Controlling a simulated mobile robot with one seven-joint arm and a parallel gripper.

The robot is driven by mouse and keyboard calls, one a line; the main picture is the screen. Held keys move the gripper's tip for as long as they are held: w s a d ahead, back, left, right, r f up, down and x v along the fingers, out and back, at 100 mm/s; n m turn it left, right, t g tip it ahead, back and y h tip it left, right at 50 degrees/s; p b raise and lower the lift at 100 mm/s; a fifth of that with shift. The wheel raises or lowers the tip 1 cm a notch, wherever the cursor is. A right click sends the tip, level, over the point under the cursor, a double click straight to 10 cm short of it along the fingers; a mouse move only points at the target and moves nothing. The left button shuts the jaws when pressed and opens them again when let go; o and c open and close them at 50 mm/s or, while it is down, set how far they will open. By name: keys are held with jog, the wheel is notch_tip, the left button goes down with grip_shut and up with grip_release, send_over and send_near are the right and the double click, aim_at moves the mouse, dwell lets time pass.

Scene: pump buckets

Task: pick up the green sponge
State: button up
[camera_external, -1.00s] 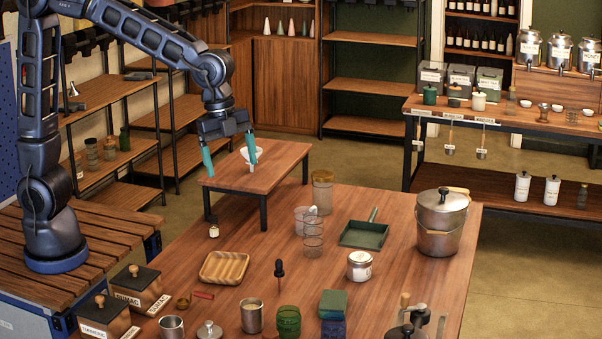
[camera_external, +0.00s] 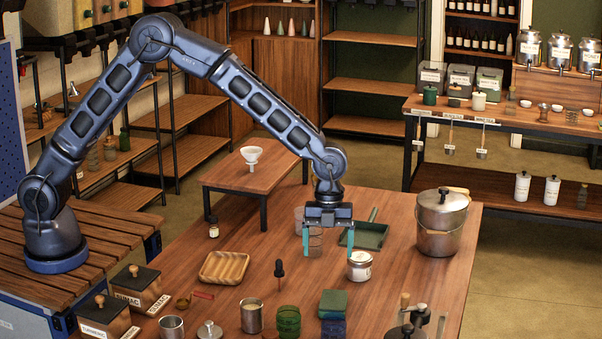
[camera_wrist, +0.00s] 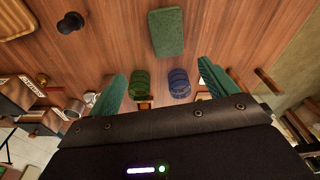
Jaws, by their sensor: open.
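The green sponge (camera_external: 333,299) is a dark green block on the wooden table, near the front middle in the external view. In the wrist view the sponge (camera_wrist: 167,33) lies at the top middle, apart from the glasses, with its upper face uncovered. My gripper (camera_external: 329,245) points down above the table, behind the sponge in the external view. Its two teal fingers are spread wide with nothing between them. In the wrist view the sponge lies beyond my gripper (camera_wrist: 160,88), not between the fingers.
A green glass (camera_external: 287,321) and a blue glass (camera_external: 333,329) stand close to the sponge. A white-labelled jar (camera_external: 360,266), a dark dropper (camera_external: 279,269), a metal cup (camera_external: 251,317) and a grinder (camera_external: 407,326) are around it. A wooden tray (camera_external: 224,267) lies left.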

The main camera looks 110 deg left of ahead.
aim_at(334, 299)
jog(key=shift+m, duration=0.4)
jog(key=shift+w+d+f, duration=0.1)
jog(key=shift+w+f, duration=0.25)
jog(key=shift+f, duration=2)
jog(key=shift+w+d+f, duration=0.15)
jog(key=shift+w+f, duration=0.2)
jog(key=shift+f, duration=2.05)
jog(key=shift+w+d+f, duration=0.1)
jog(key=shift+w+f, duration=0.25)
jog(key=shift+f, duration=2)
jog(key=c, duration=1.1)
